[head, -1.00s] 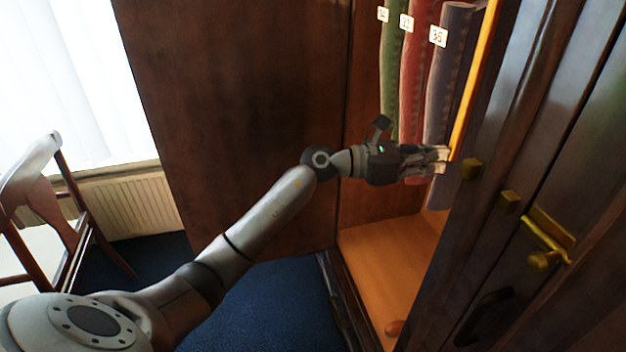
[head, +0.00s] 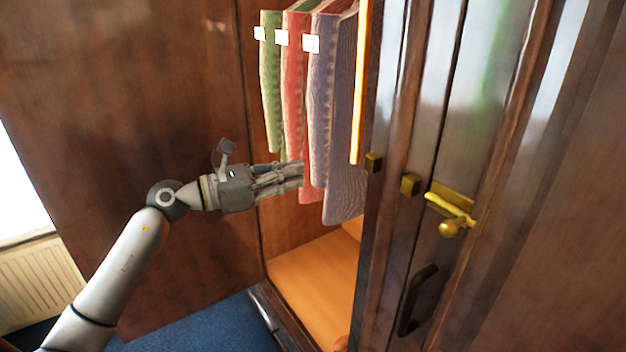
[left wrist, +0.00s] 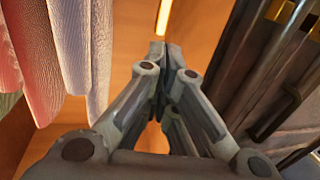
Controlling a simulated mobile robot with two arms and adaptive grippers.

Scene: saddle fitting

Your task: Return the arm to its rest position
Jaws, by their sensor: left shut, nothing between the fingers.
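My left gripper (head: 299,172) is in front of the open wardrobe, at the lower part of the hanging cloths in the head view. In the left wrist view its fingers (left wrist: 166,50) meet at the tips with nothing between them. A green cloth (head: 270,90), a red cloth (head: 295,100) and a purple-grey cloth (head: 335,120) hang side by side, each with a white tag at the top. Whether the fingers touch a cloth, I cannot tell. My right gripper is in neither view.
The dark wardrobe door (head: 440,110) with a brass latch (head: 450,205) and a black handle (head: 415,300) stands close on the right. The orange-brown wardrobe floor (head: 310,280) is mostly bare. A wooden panel (head: 120,120) is behind my arm. Blue carpet (head: 205,325) lies below.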

